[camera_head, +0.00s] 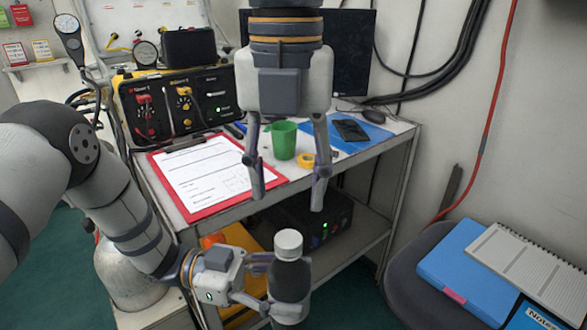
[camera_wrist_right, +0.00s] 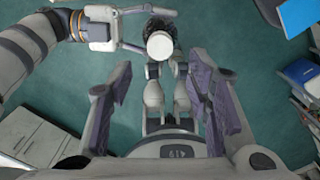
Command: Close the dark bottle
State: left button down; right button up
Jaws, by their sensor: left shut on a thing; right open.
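The dark bottle (camera_head: 290,280) stands upright, held in the air in front of the desk. A white cap (camera_head: 288,244) sits on its top; I cannot tell how tight it is. My left gripper (camera_head: 280,282) is shut around the bottle's body from the left. In the right wrist view the white cap (camera_wrist_right: 160,45) shows from above and hides most of the bottle, with my left gripper (camera_wrist_right: 135,33) beside it. My right gripper (camera_head: 286,188) points down, open and empty, above the cap. In its own wrist view, the cap lies beyond and between the open fingers (camera_wrist_right: 158,75).
The desk (camera_head: 385,142) behind holds a red clipboard (camera_head: 205,175), a green cup (camera_head: 283,140), a yellow tape roll (camera_head: 307,160) and a black air panel (camera_head: 175,105). A chair (camera_head: 415,270) with blue folders (camera_head: 470,262) stands at right. The bottle's right side is clear.

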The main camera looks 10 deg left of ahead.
aim_at(289, 239)
jog(key=shift+f, duration=4)
grip_shut()
jog(key=m, duration=1.6)
jog(key=shift+m, duration=0.3)
jog(key=m, duration=0.6)
